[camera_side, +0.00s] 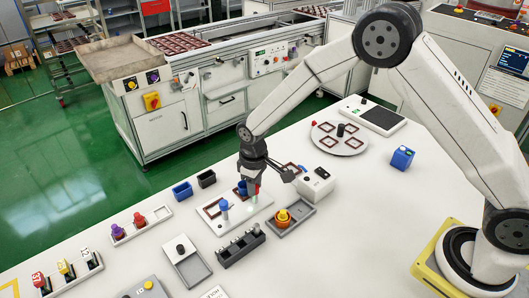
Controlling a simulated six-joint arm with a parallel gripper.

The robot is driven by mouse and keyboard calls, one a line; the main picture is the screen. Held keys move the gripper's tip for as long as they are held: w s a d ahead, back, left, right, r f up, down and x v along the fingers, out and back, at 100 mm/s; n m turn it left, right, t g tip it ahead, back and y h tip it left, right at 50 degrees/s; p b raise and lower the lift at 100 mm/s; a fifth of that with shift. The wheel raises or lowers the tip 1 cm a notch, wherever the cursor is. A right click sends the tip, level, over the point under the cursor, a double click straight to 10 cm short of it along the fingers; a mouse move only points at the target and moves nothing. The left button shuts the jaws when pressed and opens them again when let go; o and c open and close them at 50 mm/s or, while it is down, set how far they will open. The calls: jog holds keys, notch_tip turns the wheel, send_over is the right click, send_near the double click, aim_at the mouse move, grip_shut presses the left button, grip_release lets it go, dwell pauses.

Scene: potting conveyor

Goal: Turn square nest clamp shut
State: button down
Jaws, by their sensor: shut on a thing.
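A pale nest plate (234,222) lies on the white table in the middle of the picture, with dark red square frames (211,209) in it. My gripper (251,191) is low over the plate's right part, pointing down. It is shut at a second blue clamp knob (242,186), which its fingers partly cover. Red and pale green spots show by the fingertips. The clamp's exact turn is too small to tell.
A grey tray with an orange-yellow knob (283,217) and a dark block with several pegs (240,246) stand close in front. A white box (315,184) is close on the right. A round plate with frames (339,139) lies behind. Blue and black bins (182,191) stand left.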

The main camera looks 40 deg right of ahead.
jog(key=shift+n, duration=0.4)
jog(key=shift+c, duration=2)
grip_release()
jog(key=shift+r, duration=0.15)
jog(key=shift+r, duration=3.75)
jog(key=shift+s+d+r, duration=0.2)
jog(key=shift+s+d, duration=0.15)
jog(key=shift+d, duration=0.05)
jog(key=s+d+r+m+t, duration=0.1)
jog(key=s+d+m, duration=0.1)
jog(key=s+d, duration=0.3)
jog(key=s+d+r+m+t, duration=0.1)
jog(key=s+d+m, duration=0.2)
jog(key=s, duration=1)
jog(key=d, duration=0.2)
jog(key=shift+s+d+r+t, duration=0.2)
jog(key=shift+s+d+t, duration=0.1)
jog(key=shift+d, duration=0.05)
